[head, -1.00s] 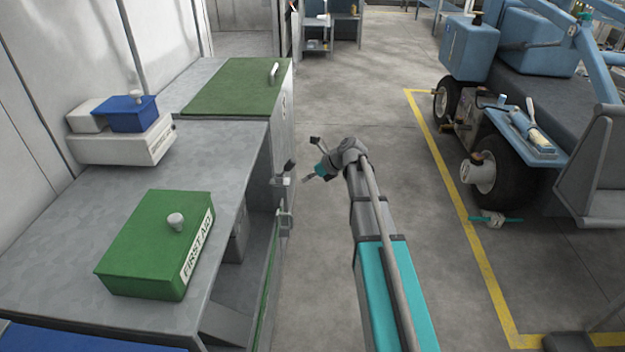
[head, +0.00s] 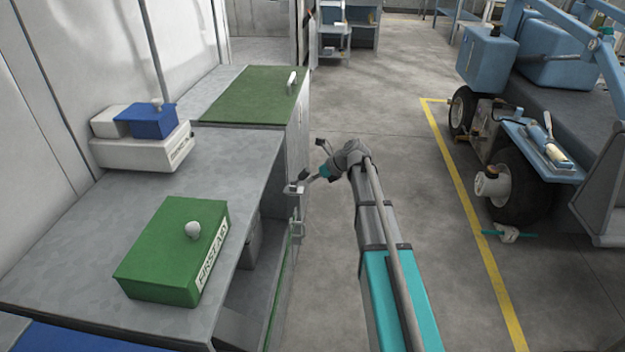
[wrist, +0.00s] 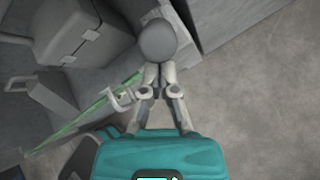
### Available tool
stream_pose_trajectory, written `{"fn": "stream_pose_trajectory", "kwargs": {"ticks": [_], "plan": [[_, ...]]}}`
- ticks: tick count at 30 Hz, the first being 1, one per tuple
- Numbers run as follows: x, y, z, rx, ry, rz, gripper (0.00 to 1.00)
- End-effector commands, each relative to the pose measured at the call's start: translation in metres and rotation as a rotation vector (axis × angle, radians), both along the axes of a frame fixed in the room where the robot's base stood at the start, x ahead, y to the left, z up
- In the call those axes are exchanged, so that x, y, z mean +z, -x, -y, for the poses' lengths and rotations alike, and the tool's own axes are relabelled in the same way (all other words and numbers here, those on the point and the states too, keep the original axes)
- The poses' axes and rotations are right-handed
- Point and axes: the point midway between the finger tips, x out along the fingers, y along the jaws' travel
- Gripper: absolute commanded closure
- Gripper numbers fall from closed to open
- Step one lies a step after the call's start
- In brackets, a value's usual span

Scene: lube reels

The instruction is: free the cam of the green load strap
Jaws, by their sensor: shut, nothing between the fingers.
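The green strap (head: 273,318) runs along the open front of the grey bench; in the wrist view it is a thin green diagonal line (wrist: 95,108). Light grey metal fittings (head: 296,228) sit at its upper end on the bench corner. My gripper (head: 304,181) is at the upper fitting (head: 292,189). In the wrist view my gripper (wrist: 160,72) is shut and empty, with its tips right at a round dark grey knob (wrist: 157,40); I cannot tell whether they touch. A pale hooked piece (wrist: 124,96) lies just left of the fingers. The cam itself is not clearly distinguishable.
A green first aid box (head: 172,250) and a white case (head: 140,152) with a blue box (head: 153,122) stand on the bench top. A green-topped cabinet (head: 250,100) adjoins behind.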

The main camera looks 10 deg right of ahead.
Motion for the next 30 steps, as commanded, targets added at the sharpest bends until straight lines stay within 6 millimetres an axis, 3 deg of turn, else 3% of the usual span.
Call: {"fn": "stream_pose_trajectory", "kwargs": {"ticks": [30], "plan": [[0.0061,-0.0017,-0.0028,-0.001,0.081,-0.028,1.0]]}}
